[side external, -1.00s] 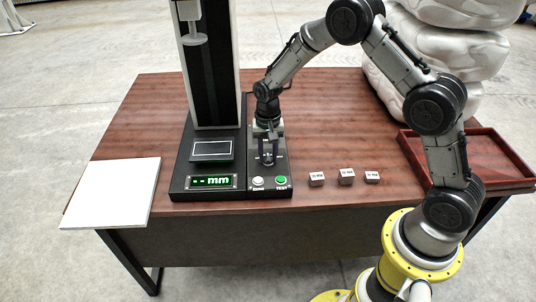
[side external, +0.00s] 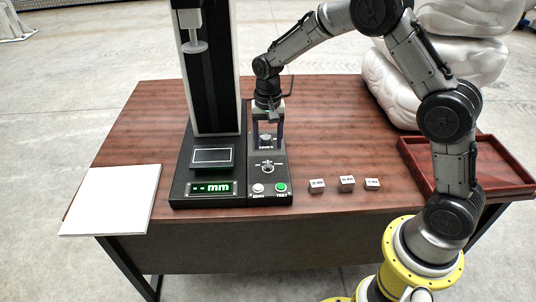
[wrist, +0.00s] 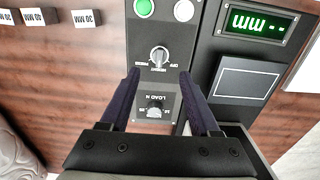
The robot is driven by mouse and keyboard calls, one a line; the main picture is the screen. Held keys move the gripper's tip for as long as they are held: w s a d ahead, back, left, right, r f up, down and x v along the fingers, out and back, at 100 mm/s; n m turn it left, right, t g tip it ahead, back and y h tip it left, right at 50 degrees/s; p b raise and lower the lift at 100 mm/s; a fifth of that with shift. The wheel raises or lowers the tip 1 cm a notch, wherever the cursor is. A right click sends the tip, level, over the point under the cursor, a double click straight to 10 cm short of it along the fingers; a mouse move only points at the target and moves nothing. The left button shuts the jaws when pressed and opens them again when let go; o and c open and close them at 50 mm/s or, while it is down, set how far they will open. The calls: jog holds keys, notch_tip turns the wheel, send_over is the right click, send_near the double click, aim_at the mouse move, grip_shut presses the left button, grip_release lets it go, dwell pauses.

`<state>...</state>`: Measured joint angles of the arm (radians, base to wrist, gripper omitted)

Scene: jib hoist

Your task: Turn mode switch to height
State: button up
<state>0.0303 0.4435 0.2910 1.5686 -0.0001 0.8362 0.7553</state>
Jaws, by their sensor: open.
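The mode switch (side external: 267,167) is a round knob on the dark control panel. It also shows in the wrist view (wrist: 158,56), upside down, with small OFF and HEIGHT labels beside it. I cannot tell for sure which label its pointer faces. My gripper (side external: 267,146) is open and empty, behind and above the switch, apart from it. In the wrist view my gripper's two dark fingers (wrist: 160,72) point toward the switch, one to each side, with their tips short of it. A second round part labelled LOAD N (wrist: 155,104) lies between the fingers.
A lit display (side external: 211,188) reads "-- mm". White (side external: 258,188) and green (side external: 281,187) buttons are at the panel's front. The tall column (side external: 210,80) stands left of my gripper. Several small labelled blocks (side external: 346,183) and a red tray (side external: 500,165) are to the right.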

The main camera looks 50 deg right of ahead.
notch_tip(320, 180, up, 6)
jog(key=shift+f, duration=0.1)
dwell(0.4)
jog(key=s+a+r+n+t, duration=0.1)
jog(key=s+r+t, duration=0.1)
jog(key=s+r, duration=0.6)
jog(key=s+r+n+t, duration=0.15)
jog(key=s+r, duration=0.35)
jog(key=r, duration=0.5)
jog(key=s+f+n+t, duration=0.1)
jog(key=s+f+n, duration=0.2)
jog(key=s, duration=0.5)
jog(key=s+f+n+t, duration=0.1)
jog(key=s+f+n, duration=0.1)
jog(key=s, duration=0.6)
jog(key=shift+s+a+f+n, duration=0.2)
jog(key=shift+s+f+n, duration=0.15)
jog(key=shift+n, duration=0.4)
